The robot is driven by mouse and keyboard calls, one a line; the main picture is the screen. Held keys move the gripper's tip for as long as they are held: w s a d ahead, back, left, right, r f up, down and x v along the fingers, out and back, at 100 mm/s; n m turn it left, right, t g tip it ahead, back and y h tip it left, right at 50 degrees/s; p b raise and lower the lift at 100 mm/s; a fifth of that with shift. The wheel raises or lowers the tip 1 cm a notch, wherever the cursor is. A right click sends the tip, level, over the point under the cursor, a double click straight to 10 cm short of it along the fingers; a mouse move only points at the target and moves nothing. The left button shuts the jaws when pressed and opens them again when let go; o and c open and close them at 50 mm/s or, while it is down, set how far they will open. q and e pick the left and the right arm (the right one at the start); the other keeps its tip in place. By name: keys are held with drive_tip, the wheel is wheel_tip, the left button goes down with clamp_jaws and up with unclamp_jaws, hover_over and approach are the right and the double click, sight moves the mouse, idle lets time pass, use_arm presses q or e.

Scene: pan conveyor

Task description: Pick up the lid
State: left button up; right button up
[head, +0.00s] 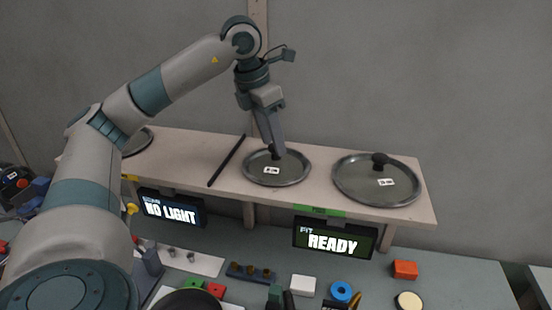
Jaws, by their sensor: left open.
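Two round glass lids with metal rims and dark knobs lie on the wooden shelf: a middle lid (262,177) and a right lid (350,186). Part of a third lid (136,143) shows at the left, mostly behind my left arm. My left gripper (274,152) points down over the middle lid, with its fingertips at the knob. It is open, and the knob is largely hidden by the fingers. I cannot tell whether the fingers touch it. My right gripper is not in view.
A black rod (227,161) lies on the shelf left of the middle lid. Under the shelf are a "NO LIGHT" screen (171,209) and a "READY" screen (335,238). The bench below holds an orange block (404,269), a blue ring (341,291) and several small parts.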

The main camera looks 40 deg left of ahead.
sight(276, 157)
use_arm(q)
drive_tip(key=shift+x, duration=1.15)
clamp_jaws()
